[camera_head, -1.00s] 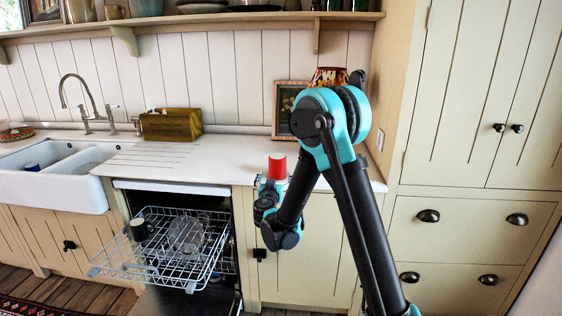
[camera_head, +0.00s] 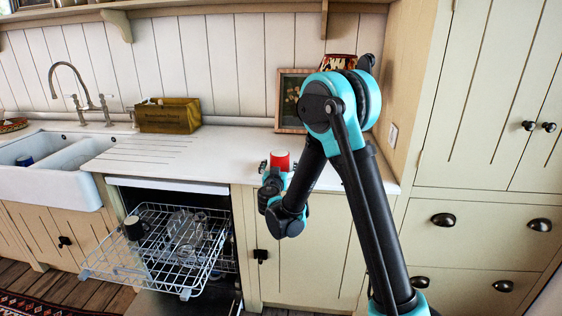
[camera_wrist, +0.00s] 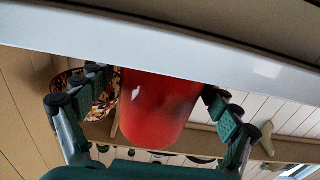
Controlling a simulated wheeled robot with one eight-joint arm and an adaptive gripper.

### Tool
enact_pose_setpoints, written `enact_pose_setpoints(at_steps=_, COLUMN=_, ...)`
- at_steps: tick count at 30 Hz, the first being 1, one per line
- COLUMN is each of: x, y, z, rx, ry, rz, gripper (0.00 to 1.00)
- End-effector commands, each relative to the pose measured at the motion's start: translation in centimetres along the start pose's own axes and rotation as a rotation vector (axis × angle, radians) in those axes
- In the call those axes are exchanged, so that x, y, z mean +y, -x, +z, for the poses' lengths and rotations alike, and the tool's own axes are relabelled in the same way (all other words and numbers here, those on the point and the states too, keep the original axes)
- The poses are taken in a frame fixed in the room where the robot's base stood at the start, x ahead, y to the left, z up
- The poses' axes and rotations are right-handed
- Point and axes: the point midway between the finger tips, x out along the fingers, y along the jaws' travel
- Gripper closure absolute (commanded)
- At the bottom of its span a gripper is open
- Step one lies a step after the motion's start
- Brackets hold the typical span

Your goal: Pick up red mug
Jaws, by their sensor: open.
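The red mug (camera_head: 280,159) stands on the white countertop, just beyond my gripper (camera_head: 277,172) in the head view. Part of its lower side is hidden by my gripper there. In the wrist view the red mug (camera_wrist: 158,105) fills the middle, between the two spread fingers of my gripper (camera_wrist: 157,92). The picture there is upside down, with the counter edge along the top. My gripper is open, with one finger on each side of the mug. A gap shows on the right side; I cannot tell whether the left finger touches it.
A patterned pot (camera_head: 338,62) and a framed picture (camera_head: 289,100) stand behind on the counter. A dishwasher rack (camera_head: 150,262) with a dark mug (camera_head: 134,228) and glassware is pulled out at left. A tall cupboard (camera_head: 470,120) borders the right.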

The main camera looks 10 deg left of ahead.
Motion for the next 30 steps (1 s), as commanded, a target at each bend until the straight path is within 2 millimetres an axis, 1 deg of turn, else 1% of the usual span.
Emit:
enact_pose_setpoints(at_steps=1, x=0.01, y=-0.01, z=0.0, rx=0.0, ry=0.0, rz=0.0, gripper=0.1)
enact_pose_setpoints(at_steps=2, x=0.01, y=-0.01, z=0.0, rx=0.0, ry=0.0, rz=0.0, gripper=0.14)
enact_pose_setpoints(at_steps=15, x=0.02, y=-0.03, z=0.0, rx=0.0, ry=0.0, rz=0.0, gripper=0.68)
enact_pose_setpoints(at_steps=17, x=0.02, y=-0.03, z=0.0, rx=0.0, ry=0.0, rz=0.0, gripper=0.75)
enact_pose_setpoints(at_steps=18, x=0.02, y=-0.03, z=-0.02, rx=0.0, ry=0.0, rz=0.0, gripper=0.81)
enact_pose_setpoints(at_steps=26, x=0.01, y=-0.03, z=-0.16, rx=0.0, ry=0.0, rz=0.0, gripper=0.82)
enact_pose_setpoints(at_steps=30, x=0.0, y=-0.05, z=-0.81, rx=0.0, ry=0.0, rz=0.0, gripper=0.82)
